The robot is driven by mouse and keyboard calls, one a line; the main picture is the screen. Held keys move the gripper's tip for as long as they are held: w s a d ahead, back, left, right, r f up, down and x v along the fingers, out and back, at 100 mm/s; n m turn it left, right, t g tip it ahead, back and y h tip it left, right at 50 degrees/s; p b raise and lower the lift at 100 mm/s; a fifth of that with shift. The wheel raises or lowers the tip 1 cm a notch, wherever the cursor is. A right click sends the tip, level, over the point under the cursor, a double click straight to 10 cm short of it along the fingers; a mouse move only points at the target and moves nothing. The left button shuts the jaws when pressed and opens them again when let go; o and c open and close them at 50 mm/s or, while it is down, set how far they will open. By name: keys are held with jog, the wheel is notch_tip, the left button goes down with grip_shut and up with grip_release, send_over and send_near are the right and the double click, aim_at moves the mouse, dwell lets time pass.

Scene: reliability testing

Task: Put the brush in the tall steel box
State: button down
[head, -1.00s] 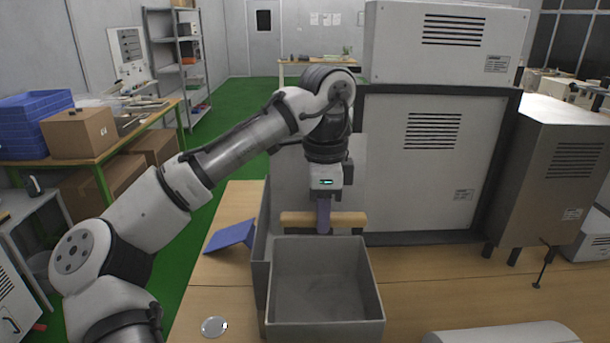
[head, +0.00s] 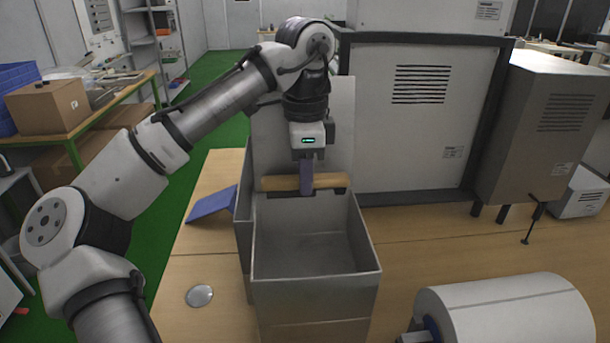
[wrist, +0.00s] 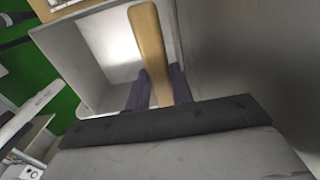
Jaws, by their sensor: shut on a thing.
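The brush (head: 278,184) has a light wooden back and dark ends underneath. My gripper (head: 306,185) is shut on the middle of it, with bluish-purple fingers, and holds it level. The tall steel box (head: 310,305) is grey and open at the top, and its visible inside looks empty. In the head view the brush lies across the box's far rim; how high it is above the rim I cannot tell. In the wrist view the brush (wrist: 148,45) runs between the fingers, with a grey walled space (wrist: 105,60) behind it.
A grey upright panel (head: 335,120) stands behind the box, with large grey cabinets (head: 420,130) to the right. A blue angled piece (head: 212,204) and a round metal disc (head: 199,296) lie left on the wooden table (head: 400,270). A white roll (head: 510,315) is at front right.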

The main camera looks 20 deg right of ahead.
jog(key=shift+f, duration=0.2)
jog(key=c, duration=1.1)
grip_release()
jog(key=shift+c, duration=0.2)
notch_tip(320, 180, up, 14)
jog(key=p, duration=0.2)
jog(key=shift+f, duration=0.15)
